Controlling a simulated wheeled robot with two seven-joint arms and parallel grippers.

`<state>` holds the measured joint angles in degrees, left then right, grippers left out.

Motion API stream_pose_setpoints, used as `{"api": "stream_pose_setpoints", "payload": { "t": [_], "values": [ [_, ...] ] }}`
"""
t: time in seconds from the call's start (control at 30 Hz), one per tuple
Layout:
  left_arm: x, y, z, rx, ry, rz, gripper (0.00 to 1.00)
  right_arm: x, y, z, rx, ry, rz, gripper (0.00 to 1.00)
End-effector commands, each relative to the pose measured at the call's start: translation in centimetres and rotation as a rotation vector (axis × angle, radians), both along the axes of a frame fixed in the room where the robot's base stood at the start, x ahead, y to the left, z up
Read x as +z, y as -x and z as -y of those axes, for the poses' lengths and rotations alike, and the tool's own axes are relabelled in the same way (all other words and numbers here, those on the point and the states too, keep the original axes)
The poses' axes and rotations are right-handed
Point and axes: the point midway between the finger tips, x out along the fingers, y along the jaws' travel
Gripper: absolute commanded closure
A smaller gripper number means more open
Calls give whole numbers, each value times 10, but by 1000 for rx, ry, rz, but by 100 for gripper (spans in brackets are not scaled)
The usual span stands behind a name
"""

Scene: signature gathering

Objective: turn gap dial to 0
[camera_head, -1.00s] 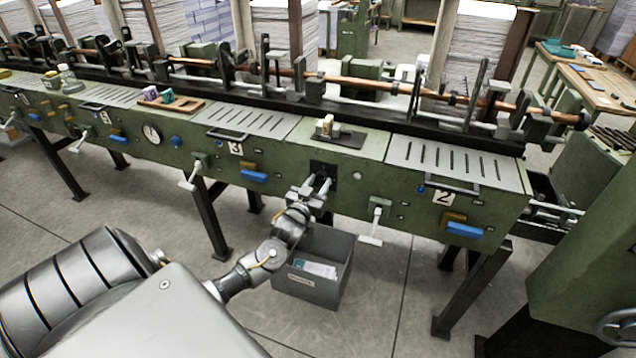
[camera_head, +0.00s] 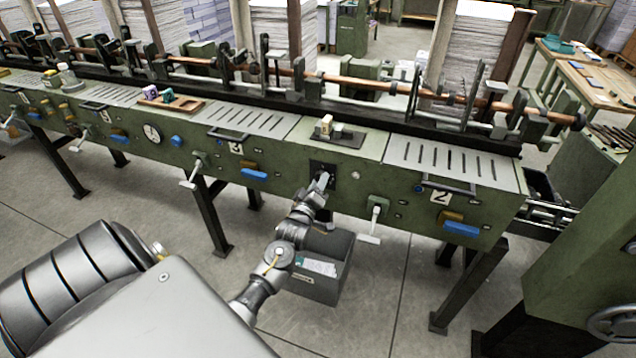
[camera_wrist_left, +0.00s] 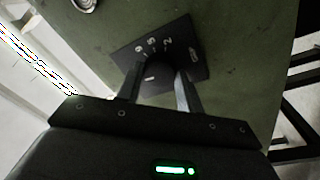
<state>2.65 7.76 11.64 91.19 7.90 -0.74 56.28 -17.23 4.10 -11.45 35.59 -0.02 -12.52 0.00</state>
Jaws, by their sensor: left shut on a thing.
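The gap dial's black plate (camera_head: 331,171) is on the green front panel of the machine, between the levers of stations 3 and 2. Its face also shows in the left wrist view (camera_wrist_left: 190,52), tilted, with white numerals and a white mark. My left gripper (camera_head: 322,183) is at the plate, and its two fingers (camera_wrist_left: 158,88) are shut on the dark dial knob (camera_wrist_left: 157,73). The fingers and the dark colouring hide most of the knob, so its pointer setting cannot be read with certainty. My right gripper is not in view.
White-handled levers (camera_head: 374,222) and blue handles (camera_head: 462,228) stick out along the panel on both sides. A grey bin (camera_head: 322,283) with papers stands on the floor below the dial. A black block with a small part sits on top.

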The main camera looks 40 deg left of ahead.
Motion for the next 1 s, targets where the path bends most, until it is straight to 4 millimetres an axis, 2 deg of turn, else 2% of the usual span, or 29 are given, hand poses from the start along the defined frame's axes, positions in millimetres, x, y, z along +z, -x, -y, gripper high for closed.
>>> {"api": "stream_pose_setpoints", "payload": {
  "t": [0.3,0.83,0.87,1.0],
  "values": [
    [0,0,0,0,104,35,86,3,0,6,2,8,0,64],
    [0,-1,0,-1,122,43,86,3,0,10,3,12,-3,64],
    [0,0,0,0,122,43,60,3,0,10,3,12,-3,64],
    [0,0,0,0,121,42,42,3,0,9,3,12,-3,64]
  ]
}}
